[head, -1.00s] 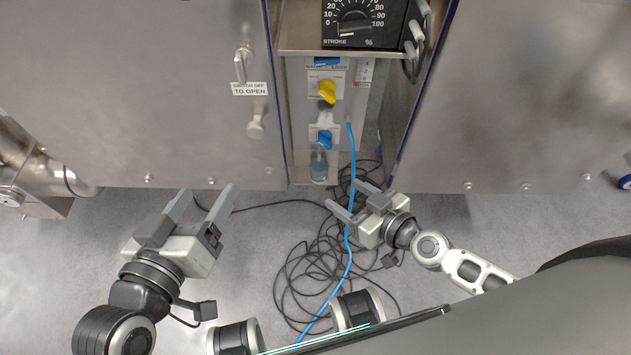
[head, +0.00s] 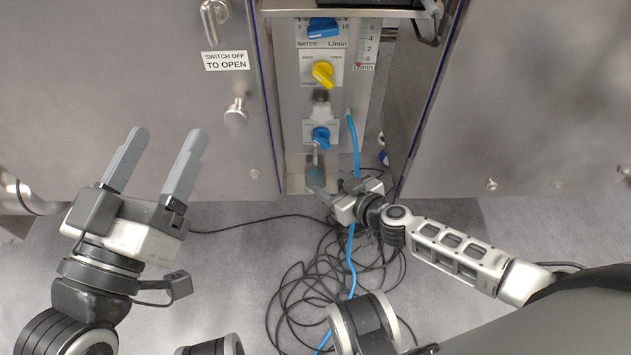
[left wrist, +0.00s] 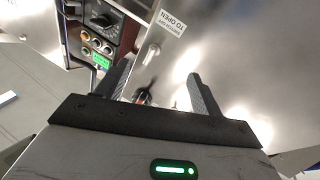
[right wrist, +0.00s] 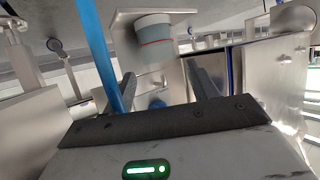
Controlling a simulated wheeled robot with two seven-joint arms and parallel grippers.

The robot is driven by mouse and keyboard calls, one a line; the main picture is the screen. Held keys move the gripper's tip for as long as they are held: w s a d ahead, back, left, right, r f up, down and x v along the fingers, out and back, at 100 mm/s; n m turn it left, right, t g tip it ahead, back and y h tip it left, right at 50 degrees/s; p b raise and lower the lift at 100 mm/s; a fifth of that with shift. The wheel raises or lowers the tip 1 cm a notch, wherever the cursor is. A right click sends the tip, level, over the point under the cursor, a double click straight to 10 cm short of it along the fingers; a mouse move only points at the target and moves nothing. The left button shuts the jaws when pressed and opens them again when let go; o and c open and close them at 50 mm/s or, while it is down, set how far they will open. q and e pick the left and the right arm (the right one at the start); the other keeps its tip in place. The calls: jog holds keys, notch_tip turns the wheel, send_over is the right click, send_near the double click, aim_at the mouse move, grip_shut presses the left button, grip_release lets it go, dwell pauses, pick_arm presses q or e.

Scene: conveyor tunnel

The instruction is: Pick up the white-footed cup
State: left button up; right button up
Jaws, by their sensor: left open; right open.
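The cup (head: 316,177) stands on a small metal shelf under the blue-handled tap in the head view, partly hidden by a finger of my right gripper. The right wrist view shows the cup (right wrist: 155,36) upside down, with a white foot against the shelf plate and a red line around its bluish body. My right gripper (head: 328,188) is open and empty, just in front of the cup. In the right wrist view the cup lies ahead, beyond the fingertips. My left gripper (head: 168,136) is open and empty, in front of the left steel panel.
A blue hose (head: 352,150) hangs beside the cup and passes close to my right gripper. A yellow valve (head: 322,73) and a blue tap (head: 320,137) are above the cup. Steel panels flank the recess. Black cable (head: 300,290) lies coiled on the floor.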

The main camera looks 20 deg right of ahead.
aim_at(310, 168)
jog(key=b+x, duration=0.3)
jog(key=x, duration=0.2)
jog(key=shift+w+f, duration=0.2)
jog(key=shift+w, duration=0.25)
pick_arm(q)
jog(key=r+m+h, duration=0.1)
jog(key=r+m, duration=0.1)
jog(key=r+m+t+h, duration=0.1)
jog(key=r+m+h, duration=0.1)
jog(key=s+r+m+h, duration=0.1)
jog(key=m, duration=0.1)
jog(key=shift+r+m+t+h, duration=0.3)
jog(key=shift+r+t+h, duration=0.1)
pick_arm(e)
jog(key=c, duration=0.7)
jog(key=shift+c, duration=0.2)
pick_arm(q)
jog(key=shift+r, duration=0.1)
pick_arm(e)
jog(key=shift+r, duration=0.15)
